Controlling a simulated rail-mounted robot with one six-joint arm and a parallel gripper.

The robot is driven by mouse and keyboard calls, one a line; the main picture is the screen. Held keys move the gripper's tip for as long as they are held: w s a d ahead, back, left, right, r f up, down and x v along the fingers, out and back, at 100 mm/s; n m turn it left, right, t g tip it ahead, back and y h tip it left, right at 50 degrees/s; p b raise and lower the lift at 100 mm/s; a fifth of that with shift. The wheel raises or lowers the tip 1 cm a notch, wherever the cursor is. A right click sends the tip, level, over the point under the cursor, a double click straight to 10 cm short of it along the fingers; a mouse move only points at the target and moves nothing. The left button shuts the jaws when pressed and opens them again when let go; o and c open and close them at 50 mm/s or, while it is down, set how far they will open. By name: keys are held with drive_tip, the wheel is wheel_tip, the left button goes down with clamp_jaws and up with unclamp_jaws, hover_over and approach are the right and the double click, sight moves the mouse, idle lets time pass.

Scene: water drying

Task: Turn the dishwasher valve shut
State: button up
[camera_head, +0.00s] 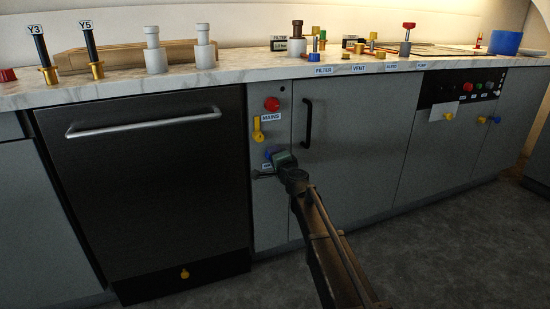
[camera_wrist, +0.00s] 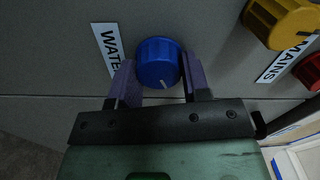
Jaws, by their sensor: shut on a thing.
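A round blue knob (camera_wrist: 158,62) sits on the grey cabinet front, beside a white label (camera_wrist: 107,49) of which I can read "WATE"; the rest is hidden. A pale mark shows on the knob's near edge. My gripper (camera_wrist: 159,76) is shut on this knob, with one purple finger on each side. In the head view my gripper (camera_head: 276,157) is at the narrow panel right of the dishwasher and hides most of the knob. The dark dishwasher (camera_head: 150,180) has a silver bar handle and is closed. A small yellow knob (camera_head: 185,273) is at its bottom.
Above the blue knob are a yellow lever (camera_head: 258,130), the MAINS label (camera_head: 270,117) and a red knob (camera_head: 272,104). A black door handle (camera_head: 308,122) is to the right. The marble counter (camera_head: 235,72) above carries several fittings. The floor in front is clear.

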drive_tip(key=m, duration=0.5)
drive_tip(key=shift+f, duration=0.1)
idle(0.6)
drive_tip(key=o, duration=0.9)
drive_tip(key=shift+s, duration=0.1)
drive_tip(key=v, duration=1)
drive_tip(key=shift+s+d, duration=0.15)
drive_tip(key=shift+s, duration=0.2)
